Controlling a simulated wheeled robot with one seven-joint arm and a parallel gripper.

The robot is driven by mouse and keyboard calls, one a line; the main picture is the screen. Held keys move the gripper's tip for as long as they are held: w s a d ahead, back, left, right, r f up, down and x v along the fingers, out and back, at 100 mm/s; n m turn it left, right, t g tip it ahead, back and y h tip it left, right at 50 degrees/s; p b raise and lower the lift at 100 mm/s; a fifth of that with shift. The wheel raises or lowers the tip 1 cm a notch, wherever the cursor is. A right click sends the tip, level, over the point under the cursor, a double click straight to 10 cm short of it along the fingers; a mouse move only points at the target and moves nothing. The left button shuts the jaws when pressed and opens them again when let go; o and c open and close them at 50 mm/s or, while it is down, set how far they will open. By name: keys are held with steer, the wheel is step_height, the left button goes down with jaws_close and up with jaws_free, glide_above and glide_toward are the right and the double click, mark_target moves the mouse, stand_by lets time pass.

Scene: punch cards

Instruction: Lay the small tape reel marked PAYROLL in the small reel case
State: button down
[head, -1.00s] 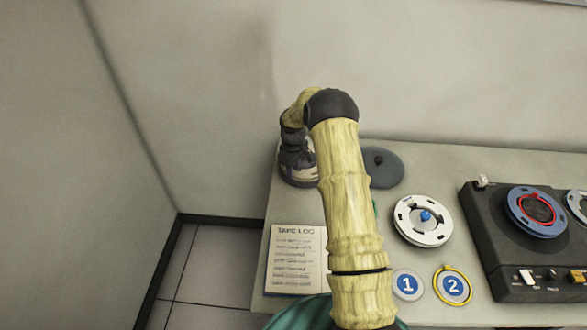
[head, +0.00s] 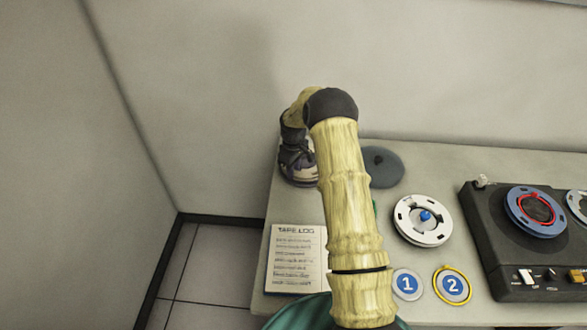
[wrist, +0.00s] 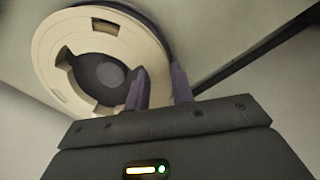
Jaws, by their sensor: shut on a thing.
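My gripper (wrist: 159,76) is shut on the rim of a cream reel (wrist: 52,62) with a dark hub and cut-out windows. One finger passes through a window and the other is outside the rim. In the head view the wrist end of my arm is low at the table's far left corner, with a pale and purple round edge (head: 300,177) beneath it. No PAYROLL marking is readable. A dark grey round piece with a knob (head: 382,167), perhaps a lid, lies to the right. I cannot make out the small reel case; my arm hides part of the table.
A white reel with a blue centre (head: 423,232) lies right of my arm. A dark tape machine (head: 485,250) with a blue reel stands further right. Discs marked 1 (head: 407,284) and 2 (head: 453,285) and a tape log (head: 296,258) lie in front. Floor drops off left.

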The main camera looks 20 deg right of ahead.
steer(key=shift+f+b, duration=0.65)
steer(key=shift+f, duration=0.6)
stand_by(1.0)
steer(key=c, duration=1.1)
jaws_free()
steer(key=c, duration=0.4)
steer(key=shift+r+p, duration=2.75)
steer(key=shift+r, duration=1.8)
